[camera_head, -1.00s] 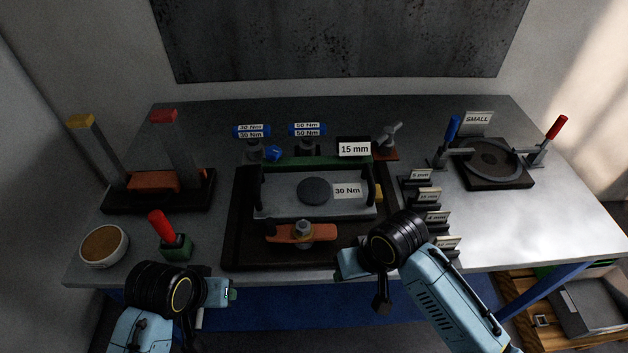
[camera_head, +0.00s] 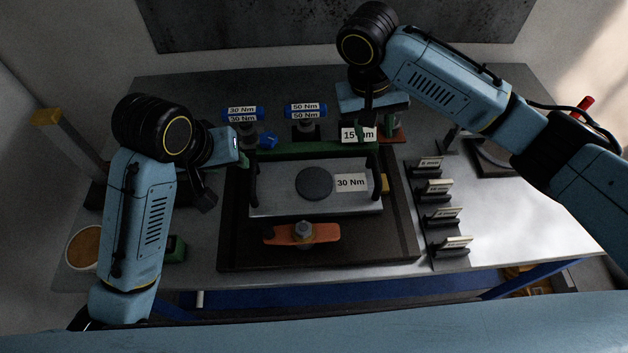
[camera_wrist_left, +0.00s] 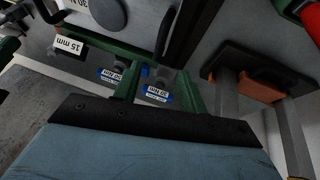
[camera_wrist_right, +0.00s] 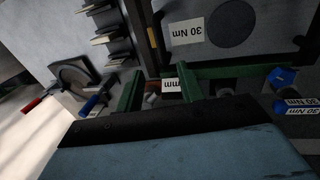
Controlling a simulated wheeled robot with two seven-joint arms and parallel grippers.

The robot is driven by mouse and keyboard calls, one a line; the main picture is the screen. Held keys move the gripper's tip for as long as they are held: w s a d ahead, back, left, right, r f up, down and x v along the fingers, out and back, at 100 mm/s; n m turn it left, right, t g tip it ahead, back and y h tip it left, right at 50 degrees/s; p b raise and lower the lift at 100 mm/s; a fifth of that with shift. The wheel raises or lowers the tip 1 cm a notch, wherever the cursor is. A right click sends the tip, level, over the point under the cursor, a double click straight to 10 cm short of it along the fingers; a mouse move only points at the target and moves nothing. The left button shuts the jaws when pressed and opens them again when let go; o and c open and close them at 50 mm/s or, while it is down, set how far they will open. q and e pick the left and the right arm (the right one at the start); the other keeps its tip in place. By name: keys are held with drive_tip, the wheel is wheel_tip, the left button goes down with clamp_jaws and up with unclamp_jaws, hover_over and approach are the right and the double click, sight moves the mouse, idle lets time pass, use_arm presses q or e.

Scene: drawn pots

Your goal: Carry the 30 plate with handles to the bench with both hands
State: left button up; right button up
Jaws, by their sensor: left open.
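The grey plate (camera_head: 285,200) with the 30 Nm label and a dark round disc lies flat in the middle of the bench, on a dark base. It has a black handle (camera_head: 254,180) at its left end and another (camera_head: 373,177) at its right end. My left gripper (camera_head: 243,152) is open and empty, just left of the plate near the left handle; the left wrist view shows the fingers (camera_wrist_left: 158,88) apart and that handle (camera_wrist_left: 165,35) beyond them. My right gripper (camera_head: 366,130) is above the right rear corner of the plate, its fingers (camera_wrist_right: 158,88) apart and empty.
A green rail (camera_head: 310,149) runs behind the plate. Several labelled stands (camera_head: 440,215) line the right side. Blue 30 Nm (camera_head: 242,113) and 50 Nm (camera_head: 305,109) tools stand behind. The bench (camera_head: 500,230) is clear at front right.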

sight(252, 174)
use_arm(q)
drive_tip(key=shift+f, duration=0.1)
use_arm(e)
drive_tip(key=shift+s, duration=0.1)
use_arm(q)
drive_tip(key=x, duration=1.3)
drive_tip(key=shift+w+f, duration=0.1)
use_arm(e)
drive_tip(key=f, duration=0.4)
drive_tip(key=d+f, duration=0.1)
drive_tip(key=f, duration=0.3)
drive_tip(key=d+f, duration=0.1)
drive_tip(key=f, duration=0.4)
drive_tip(key=shift+d, duration=0.25)
use_arm(q)
clamp_jaws()
use_arm(e)
clamp_jaws()
use_arm(q)
drive_tip(key=shift+w+d+r, duration=0.1)
drive_tip(key=shift+w+r, duration=0.15)
use_arm(e)
drive_tip(key=shift+w+r, duration=0.2)
drive_tip(key=shift+w, duration=0.1)
